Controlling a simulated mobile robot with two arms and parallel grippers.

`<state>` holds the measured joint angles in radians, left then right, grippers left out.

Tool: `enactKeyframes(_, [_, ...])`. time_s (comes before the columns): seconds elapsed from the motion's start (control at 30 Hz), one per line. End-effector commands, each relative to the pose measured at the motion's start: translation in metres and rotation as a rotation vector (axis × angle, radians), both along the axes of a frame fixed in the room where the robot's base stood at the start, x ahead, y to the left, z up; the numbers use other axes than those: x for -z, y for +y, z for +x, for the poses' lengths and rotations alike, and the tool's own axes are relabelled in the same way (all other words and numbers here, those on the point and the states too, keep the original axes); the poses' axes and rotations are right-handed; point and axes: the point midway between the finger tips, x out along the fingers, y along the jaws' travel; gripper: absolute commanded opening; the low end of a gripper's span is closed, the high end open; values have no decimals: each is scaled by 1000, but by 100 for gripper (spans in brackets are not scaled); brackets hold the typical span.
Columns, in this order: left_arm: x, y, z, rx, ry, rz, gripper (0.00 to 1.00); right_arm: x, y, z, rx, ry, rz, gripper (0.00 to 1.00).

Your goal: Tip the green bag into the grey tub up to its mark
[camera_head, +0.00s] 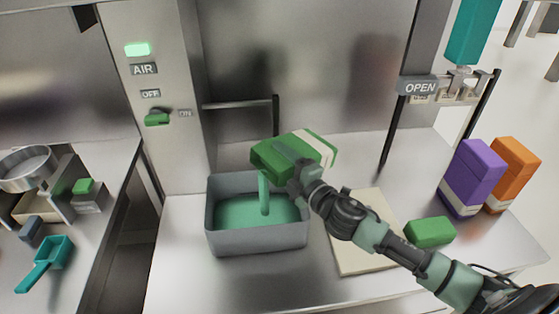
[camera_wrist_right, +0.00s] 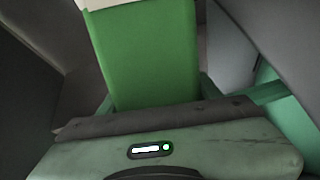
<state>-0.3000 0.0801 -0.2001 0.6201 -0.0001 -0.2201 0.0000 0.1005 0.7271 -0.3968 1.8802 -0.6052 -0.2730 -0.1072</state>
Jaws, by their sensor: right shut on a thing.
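The green bag (camera_head: 283,153) with a pale band is tilted over the grey tub (camera_head: 257,243). A green stream falls from its left end into the tub. Green contents cover the tub's floor; I cannot make out the mark. My right gripper (camera_head: 293,168) is shut on the green bag, above the tub's right side. In the right wrist view the bag (camera_wrist_right: 145,55) fills the space between the fingers. My left gripper is not in view.
A pale board (camera_head: 357,255) and a green block (camera_head: 430,232) lie right of the tub. Purple (camera_head: 470,175) and orange (camera_head: 512,170) bags stand farther right. A teal scoop (camera_head: 50,258) and a round metal pan (camera_head: 25,168) are on the left counter. The counter in front of the tub is clear.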

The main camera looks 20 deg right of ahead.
Motion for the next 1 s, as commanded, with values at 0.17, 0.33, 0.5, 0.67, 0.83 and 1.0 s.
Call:
enactKeyframes(0.17, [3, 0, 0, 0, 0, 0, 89, 2, 0, 0, 0, -10, -22, 7])
enactKeyframes(0.33, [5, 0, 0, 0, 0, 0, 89, 5, 1, 0, 0, -15, -46, 7])
enactKeyframes(0.5, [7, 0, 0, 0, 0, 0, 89, 9, 1, 0, 0, -20, -66, 7])
enactKeyframes(0.67, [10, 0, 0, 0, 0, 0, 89, 12, 1, 0, -1, -24, -87, 7])
enactKeyframes(0.83, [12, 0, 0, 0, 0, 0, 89, 15, 1, 0, -1, -29, -107, 7])
enactKeyframes(1.0, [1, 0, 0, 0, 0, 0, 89, 6, 1, 0, 2, -12, -32, 7])
